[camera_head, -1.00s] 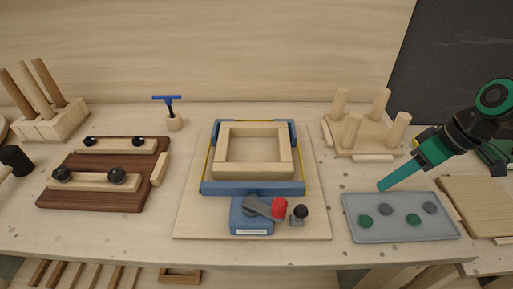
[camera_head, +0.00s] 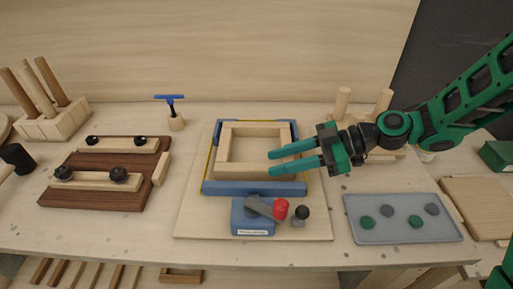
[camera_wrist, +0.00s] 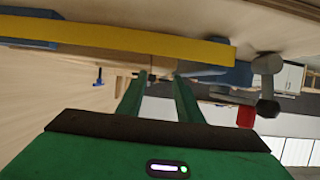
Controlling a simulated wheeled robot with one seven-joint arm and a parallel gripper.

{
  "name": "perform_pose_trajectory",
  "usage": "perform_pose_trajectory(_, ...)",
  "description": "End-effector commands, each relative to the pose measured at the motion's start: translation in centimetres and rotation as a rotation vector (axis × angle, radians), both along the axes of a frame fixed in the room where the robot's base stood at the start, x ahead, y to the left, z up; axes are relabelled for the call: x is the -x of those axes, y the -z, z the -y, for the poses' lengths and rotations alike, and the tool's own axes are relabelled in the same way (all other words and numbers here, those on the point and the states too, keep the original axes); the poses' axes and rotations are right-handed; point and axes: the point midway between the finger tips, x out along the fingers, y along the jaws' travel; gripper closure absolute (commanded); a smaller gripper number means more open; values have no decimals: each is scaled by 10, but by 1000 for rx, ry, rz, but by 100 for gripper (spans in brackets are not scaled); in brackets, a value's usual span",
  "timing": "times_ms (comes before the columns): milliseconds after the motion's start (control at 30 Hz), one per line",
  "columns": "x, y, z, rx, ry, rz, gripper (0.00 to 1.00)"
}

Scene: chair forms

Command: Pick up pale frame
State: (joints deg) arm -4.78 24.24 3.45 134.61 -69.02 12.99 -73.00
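The pale frame (camera_head: 228,151) is a square of light wooden bars. It sits inside a blue fixture (camera_head: 253,188) on a pale board, with blue sides around it. My gripper (camera_head: 270,163) reaches in from the right, its two green fingers apart and pointing left over the frame's right side. Nothing shows between the fingers. In the wrist view the two fingers (camera_wrist: 158,92) also stand apart. The fingers hide part of the frame's right bar. I cannot tell whether they touch it.
A blue clamp (camera_head: 252,216) with a red knob stands in front of the fixture. A grey tray (camera_head: 390,236) with several discs lies at right. A pegged wooden stand (camera_head: 343,103) is behind my arm. A dark brown board (camera_head: 95,196) lies at left.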

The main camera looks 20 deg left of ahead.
Motion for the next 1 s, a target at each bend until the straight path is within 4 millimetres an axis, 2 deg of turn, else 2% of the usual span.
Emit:
perform_pose_trajectory(100, 4, 5, -13, 0, -4, -1, 67)
perform_pose_trajectory(267, 5, 9, -21, 1, -3, -1, 67)
perform_pose_trajectory(600, 13, 25, -59, 1, -5, 0, 67)
perform_pose_trajectory(933, 14, 28, -64, 1, -2, 0, 67)
perform_pose_trajectory(967, 14, 28, -64, 1, -2, 0, 72)
perform_pose_trajectory(1000, 14, 28, -64, 1, -2, 0, 82)
